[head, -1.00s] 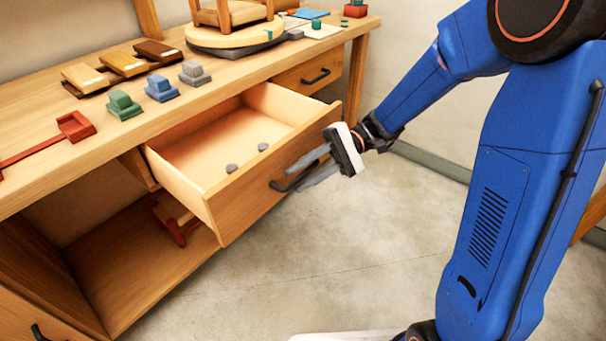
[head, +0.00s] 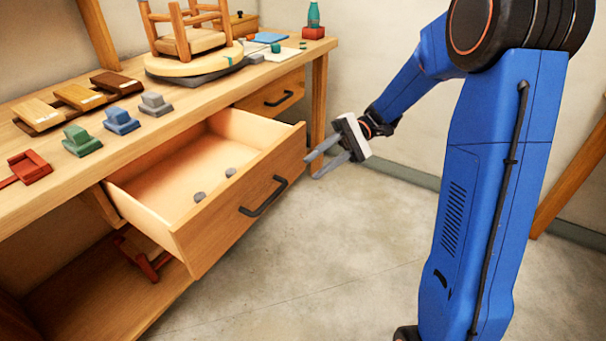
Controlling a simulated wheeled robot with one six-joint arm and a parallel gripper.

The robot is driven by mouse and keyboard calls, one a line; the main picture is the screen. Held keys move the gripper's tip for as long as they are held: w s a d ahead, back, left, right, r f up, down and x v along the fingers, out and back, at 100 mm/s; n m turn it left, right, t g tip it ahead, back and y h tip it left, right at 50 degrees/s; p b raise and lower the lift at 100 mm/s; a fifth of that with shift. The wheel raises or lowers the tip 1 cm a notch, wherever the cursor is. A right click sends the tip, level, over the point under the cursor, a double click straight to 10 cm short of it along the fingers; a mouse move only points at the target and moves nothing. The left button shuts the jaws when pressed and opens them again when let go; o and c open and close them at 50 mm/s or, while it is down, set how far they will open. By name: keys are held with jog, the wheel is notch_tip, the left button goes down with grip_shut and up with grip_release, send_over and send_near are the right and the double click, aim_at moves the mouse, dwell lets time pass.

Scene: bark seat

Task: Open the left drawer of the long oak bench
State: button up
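The long oak bench (head: 200,112) runs along the left side of the view. One of its drawers (head: 228,228) is pulled well out, with a dark bar handle (head: 263,196) on its front and two small grey lumps inside. A second drawer (head: 277,92), to the right of it and farther back, is shut and has a dark handle. My gripper (head: 316,165) is to the right of the open drawer's front, apart from its handle. Its two grey fingers are spread with nothing between them.
On the bench top are wood samples (head: 80,97), coloured blocks (head: 121,121), a red tool (head: 29,167) and a small chair (head: 190,38) on a round board. A red wooden piece (head: 147,263) sits on the lower shelf. The concrete floor (head: 330,255) before the bench is clear.

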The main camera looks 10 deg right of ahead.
jog(key=shift+v, duration=1.25)
jog(key=s+d+t+h, duration=0.25)
jog(key=s+h, duration=0.45)
jog(key=s, duration=0.6)
jog(key=s+d+t+h, duration=0.6)
jog(key=s+d+t, duration=0.4)
jog(key=shift+f+h, duration=0.3)
